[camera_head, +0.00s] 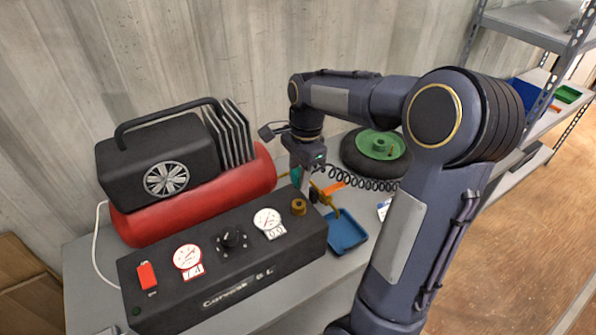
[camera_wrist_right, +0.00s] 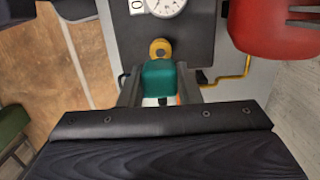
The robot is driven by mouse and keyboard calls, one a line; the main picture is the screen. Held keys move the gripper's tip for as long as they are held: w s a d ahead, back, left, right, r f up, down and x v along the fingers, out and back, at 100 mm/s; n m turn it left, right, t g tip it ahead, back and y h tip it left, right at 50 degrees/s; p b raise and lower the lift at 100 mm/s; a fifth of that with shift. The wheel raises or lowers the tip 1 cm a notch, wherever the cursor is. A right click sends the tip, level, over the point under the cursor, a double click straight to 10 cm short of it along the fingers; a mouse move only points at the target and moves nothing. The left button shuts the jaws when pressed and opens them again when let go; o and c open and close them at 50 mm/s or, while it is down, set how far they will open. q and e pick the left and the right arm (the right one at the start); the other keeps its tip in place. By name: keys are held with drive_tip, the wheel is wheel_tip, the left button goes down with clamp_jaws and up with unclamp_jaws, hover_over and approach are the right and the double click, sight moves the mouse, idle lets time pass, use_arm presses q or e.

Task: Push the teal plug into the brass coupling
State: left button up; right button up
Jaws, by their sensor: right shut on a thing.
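The teal plug (camera_wrist_right: 159,78) is held between the two fingers of my right gripper (camera_wrist_right: 159,92) in the wrist view. In the head view my right gripper (camera_head: 305,180) is above the table, just right of the black control box, and the plug shows as a small teal patch (camera_head: 295,174). The brass coupling (camera_head: 299,206) sits on the box's top at its right end. In the wrist view the coupling (camera_wrist_right: 160,47) is straight ahead of the plug, close to it. I cannot tell whether they touch. My left gripper is not in view.
The black control box (camera_head: 225,259) carries gauges and a knob. Behind it stands a red compressor tank (camera_head: 195,205). A blue tray (camera_head: 346,232), a coiled black hose (camera_head: 355,180) and a wheel with a green hub (camera_head: 378,146) lie to the right. A shelf rack (camera_head: 530,25) stands further right.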

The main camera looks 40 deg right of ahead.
drive_tip(key=b, duration=0.5)
hover_over(297, 205)
drive_tip(key=shift+d+f, duration=0.15)
drive_tip(key=shift+f, duration=1.3)
drive_tip(key=shift+d+f, duration=0.15)
drive_tip(key=shift+f, duration=1.3)
drive_tip(key=shift+p, duration=0.5)
drive_tip(key=shift+f+b, duration=0.4)
drive_tip(key=shift+f, duration=0.2)
drive_tip(key=o, duration=1)
drive_tip(key=shift+r, duration=0.1)
drive_tip(key=r, duration=0.5)
drive_tip(key=d+r, duration=0.1)
drive_tip(key=r, duration=0.1)
drive_tip(key=shift+r, duration=0.35)
